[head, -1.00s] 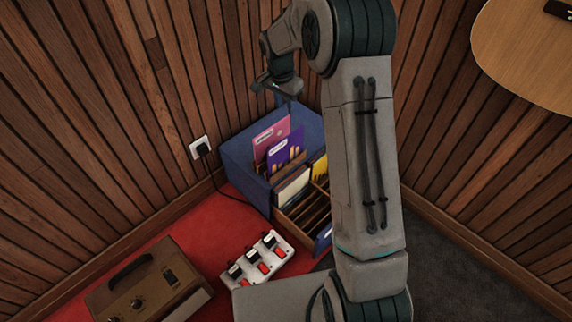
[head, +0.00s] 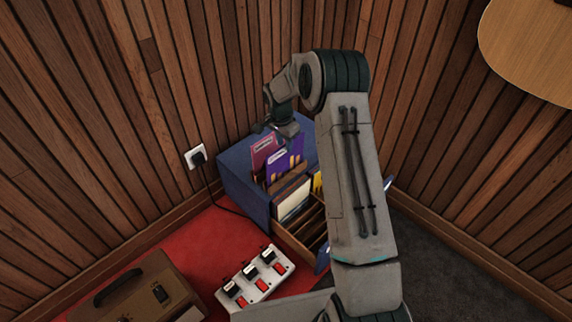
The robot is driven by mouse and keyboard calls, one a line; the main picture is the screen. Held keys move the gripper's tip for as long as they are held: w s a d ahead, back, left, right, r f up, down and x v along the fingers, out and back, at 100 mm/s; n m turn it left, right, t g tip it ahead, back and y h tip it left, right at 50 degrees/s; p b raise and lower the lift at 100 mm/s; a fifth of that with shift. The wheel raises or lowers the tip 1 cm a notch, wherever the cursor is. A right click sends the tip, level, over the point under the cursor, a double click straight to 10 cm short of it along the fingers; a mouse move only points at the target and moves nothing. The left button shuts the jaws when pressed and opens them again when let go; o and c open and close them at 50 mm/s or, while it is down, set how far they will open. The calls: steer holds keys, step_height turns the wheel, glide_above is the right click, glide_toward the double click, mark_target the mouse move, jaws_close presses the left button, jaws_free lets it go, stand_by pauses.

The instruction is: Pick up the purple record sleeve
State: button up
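The purple record sleeve (head: 280,169) stands upright in a wooden-slotted rack inside a blue crate (head: 238,178), in the middle of the head view. A pinkish-maroon sleeve (head: 264,150) stands just behind it. My gripper (head: 284,132) is right above these two sleeves, pointing down, and covers part of the purple sleeve's top edge. I cannot tell whether it touches a sleeve. Its fingertips are small and dark here, so their opening is unclear.
Pale sleeves (head: 292,198) and a yellow sleeve (head: 317,184) stand in nearer slots. A white power strip (head: 256,277) and a brown case (head: 140,297) lie on the red mat (head: 190,240). Wood-panelled walls close in behind the crate. A guitar body (head: 530,50) hangs at upper right.

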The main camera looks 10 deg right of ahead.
mark_target(281, 162)
steer(key=f+b, duration=0.1)
steer(key=f, duration=0.2)
steer(key=f+b, duration=0.1)
steer(key=f, duration=0.1)
steer(key=shift+d+b, duration=0.3)
jaws_close()
steer(key=shift+r, duration=0.1)
